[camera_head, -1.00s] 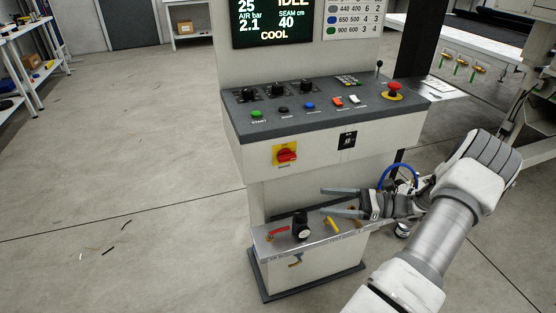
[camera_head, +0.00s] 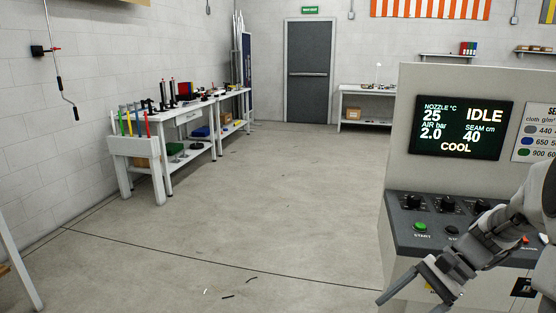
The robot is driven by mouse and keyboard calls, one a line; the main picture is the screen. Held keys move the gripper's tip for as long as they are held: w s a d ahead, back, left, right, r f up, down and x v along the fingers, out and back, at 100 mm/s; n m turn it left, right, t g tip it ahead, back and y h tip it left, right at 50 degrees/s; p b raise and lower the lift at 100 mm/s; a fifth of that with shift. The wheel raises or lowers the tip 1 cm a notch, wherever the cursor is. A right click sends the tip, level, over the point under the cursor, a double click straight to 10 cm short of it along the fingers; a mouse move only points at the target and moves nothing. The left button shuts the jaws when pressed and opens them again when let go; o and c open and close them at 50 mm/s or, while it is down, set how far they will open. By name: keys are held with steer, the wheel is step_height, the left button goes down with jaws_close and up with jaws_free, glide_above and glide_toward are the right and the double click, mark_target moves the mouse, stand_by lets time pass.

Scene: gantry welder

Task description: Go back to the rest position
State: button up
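My gripper (camera_head: 414,290) is at the lower right, in front of the control console of the welder (camera_head: 396,110). Its fingers point down and to the left, with a gap between them and nothing held. My grey and white arm folds in from the right edge. It covers part of the console's sloped panel (camera_head: 408,233) and its front face. The green start button (camera_head: 421,227) and the dark knobs (camera_head: 411,202) show left of my arm. The screen (camera_head: 460,128) reads IDLE and COOL.
A white workbench (camera_head: 190,117) with tools stands along the left wall, with a rack of coloured rods (camera_head: 133,145) at its near end. A grey door (camera_head: 308,75) is at the back. The floor (camera_head: 270,205) between is open, with a few small scraps (camera_head: 240,290).

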steer(key=s+a+r+n+t+h, duration=0.2)
steer(key=s+a+r+n+h, duration=0.4)
steer(key=a+r+n, duration=0.4)
steer(key=s+n+t+h+b, duration=0.2)
steer(key=s+n+t, duration=0.15)
steer(key=s, duration=0.35)
step_height(320, 180, up, 16)
steer(key=p, duration=1.7)
steer(key=shift+d+m+t, duration=0.35)
